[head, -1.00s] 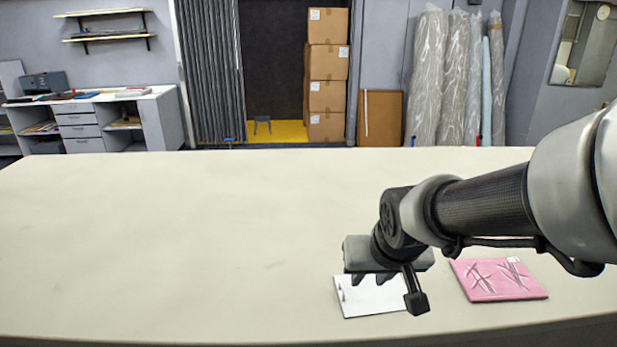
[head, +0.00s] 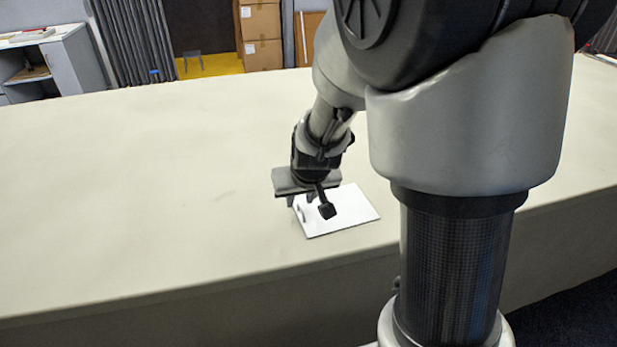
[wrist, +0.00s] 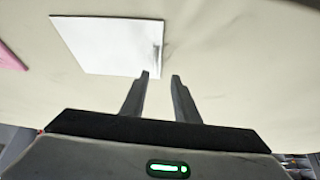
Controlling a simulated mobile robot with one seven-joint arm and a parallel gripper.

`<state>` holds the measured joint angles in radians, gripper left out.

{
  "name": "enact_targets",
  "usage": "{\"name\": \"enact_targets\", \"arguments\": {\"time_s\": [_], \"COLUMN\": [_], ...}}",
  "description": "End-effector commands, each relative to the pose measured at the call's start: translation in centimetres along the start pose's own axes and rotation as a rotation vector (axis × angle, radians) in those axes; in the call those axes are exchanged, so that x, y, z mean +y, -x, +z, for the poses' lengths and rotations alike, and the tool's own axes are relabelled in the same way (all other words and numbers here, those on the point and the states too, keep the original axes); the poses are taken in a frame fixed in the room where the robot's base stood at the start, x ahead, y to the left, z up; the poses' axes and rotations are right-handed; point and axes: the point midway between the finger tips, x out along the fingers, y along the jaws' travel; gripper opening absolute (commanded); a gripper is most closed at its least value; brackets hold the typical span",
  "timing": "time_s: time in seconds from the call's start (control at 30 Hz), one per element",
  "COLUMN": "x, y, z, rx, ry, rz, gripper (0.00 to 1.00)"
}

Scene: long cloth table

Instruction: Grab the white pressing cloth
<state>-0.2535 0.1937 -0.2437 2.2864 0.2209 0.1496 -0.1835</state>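The white pressing cloth (head: 345,213) lies flat on the long table near its front edge, and its upper left part is hidden behind my gripper in the head view. It also shows as a white four-sided sheet in the wrist view (wrist: 105,45). My gripper (wrist: 160,76) points at the table by one edge of the cloth. Its two fingers are apart with nothing between them. In the head view my gripper (head: 304,198) is over the cloth's left end. I cannot tell whether the fingertips touch the table.
The table (head: 130,190) is bare to the left and behind the cloth. A pink folded cloth (wrist: 10,57) shows at the left edge of the wrist view. My arm covers much of the right side of the head view. Cardboard boxes (head: 262,38) stand beyond the table.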

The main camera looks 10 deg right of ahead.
Motion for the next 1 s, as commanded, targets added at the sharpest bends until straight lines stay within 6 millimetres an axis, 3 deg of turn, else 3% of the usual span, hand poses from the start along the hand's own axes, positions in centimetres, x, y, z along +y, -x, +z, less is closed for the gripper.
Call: {"name": "enact_targets", "arguments": {"time_s": [0.17,0.5,0.77,0.93,1.0], "x": [0.1,0.8,0.8,0.8,0.7], "y": [-1.2,-5.6,-5.8,-5.8,-5.8], "z": [0.0,-0.2,-0.3,-0.3,-0.3], "rx": [0.0,-0.001,0.0,0.0,0.0], "ry": [-0.001,-0.001,-0.001,-0.001,0.0], "rz": [0.0,0.0,-0.001,-0.001,-0.001], "gripper": [0.28,0.28,0.28,0.03,0.0]}}
